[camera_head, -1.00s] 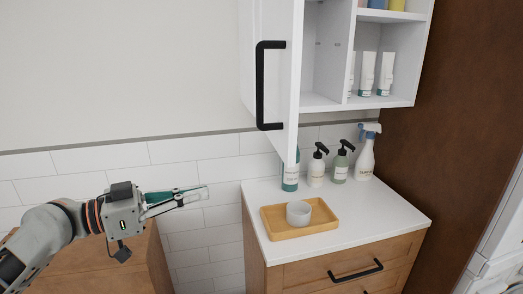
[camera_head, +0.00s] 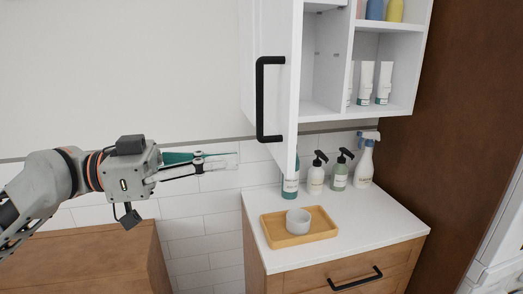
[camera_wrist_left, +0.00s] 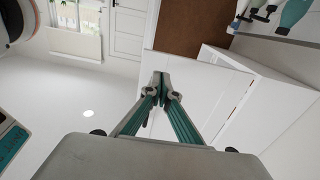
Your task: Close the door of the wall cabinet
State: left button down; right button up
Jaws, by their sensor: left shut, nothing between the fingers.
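The wall cabinet (camera_head: 385,113) is white, with its door (camera_head: 288,45) standing open at the cabinet's left side. A black bar handle (camera_head: 261,100) is on the door's left face. My left gripper (camera_head: 230,161) is shut and empty, in front of the tiled wall. In the head view it is left of the door and a little below the handle, apart from both. The shut fingertips also show in the left wrist view (camera_wrist_left: 162,88). My right gripper is out of view.
A lower brown cabinet (camera_head: 90,255) stands at left. A tall brown panel (camera_head: 460,90) is at right.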

aim_at(280, 156)
pick_arm(q)
jog(key=p+x, duration=0.1)
jog(key=x, duration=0.5)
jog(key=shift+w+d+p, duration=0.1)
jog(key=shift+d+p, duration=0.2)
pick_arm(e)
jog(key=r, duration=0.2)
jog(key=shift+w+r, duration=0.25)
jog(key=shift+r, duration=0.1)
pick_arm(q)
jog(key=shift+d, duration=0.1)
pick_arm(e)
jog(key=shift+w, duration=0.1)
